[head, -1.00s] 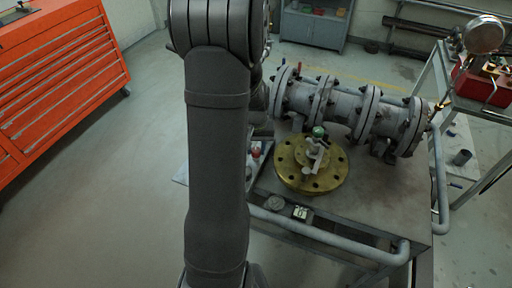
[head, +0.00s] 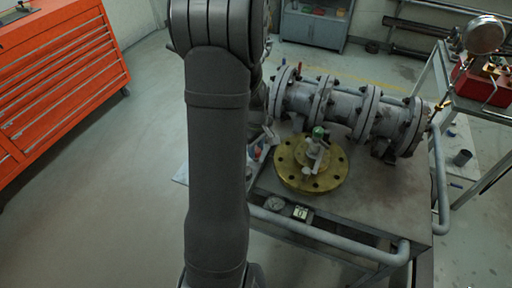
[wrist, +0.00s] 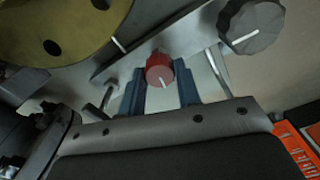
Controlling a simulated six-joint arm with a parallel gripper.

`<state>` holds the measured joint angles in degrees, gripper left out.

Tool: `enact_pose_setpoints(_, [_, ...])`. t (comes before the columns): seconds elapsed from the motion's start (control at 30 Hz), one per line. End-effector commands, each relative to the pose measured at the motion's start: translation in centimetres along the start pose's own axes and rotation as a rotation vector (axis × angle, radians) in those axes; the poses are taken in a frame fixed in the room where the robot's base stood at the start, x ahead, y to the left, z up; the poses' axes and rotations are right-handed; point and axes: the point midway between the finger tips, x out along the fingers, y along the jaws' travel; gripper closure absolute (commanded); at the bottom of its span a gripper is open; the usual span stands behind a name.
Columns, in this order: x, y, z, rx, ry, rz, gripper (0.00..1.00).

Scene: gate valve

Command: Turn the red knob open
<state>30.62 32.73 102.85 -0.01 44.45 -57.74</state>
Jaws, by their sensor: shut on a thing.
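The red knob (wrist: 160,68) is a small round knob with a pale pointer mark, mounted on a grey metal panel (wrist: 128,68). In the wrist view it sits between the two blue fingers of my gripper (wrist: 161,82), which is shut on it. In the head view my arm covers most of the panel, and the knob is largely hidden by the arm and gripper (head: 266,138).
A larger grey faceted knob (wrist: 252,25) with a white pointer is to the right of the red one. A brass flange (head: 312,180) with a green-topped valve (head: 318,133) stands close by. A bolted grey pipe (head: 340,105) lies behind on the workbench (head: 385,205).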

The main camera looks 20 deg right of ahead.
Motion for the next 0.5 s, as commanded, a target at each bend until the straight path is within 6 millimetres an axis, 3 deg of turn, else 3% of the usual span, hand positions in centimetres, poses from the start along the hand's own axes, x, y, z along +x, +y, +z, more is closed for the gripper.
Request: enact_pose_setpoints(0.5, [-0.09, 0.05, -0.03, -0.168, 0.001, 0.002, 0.92])
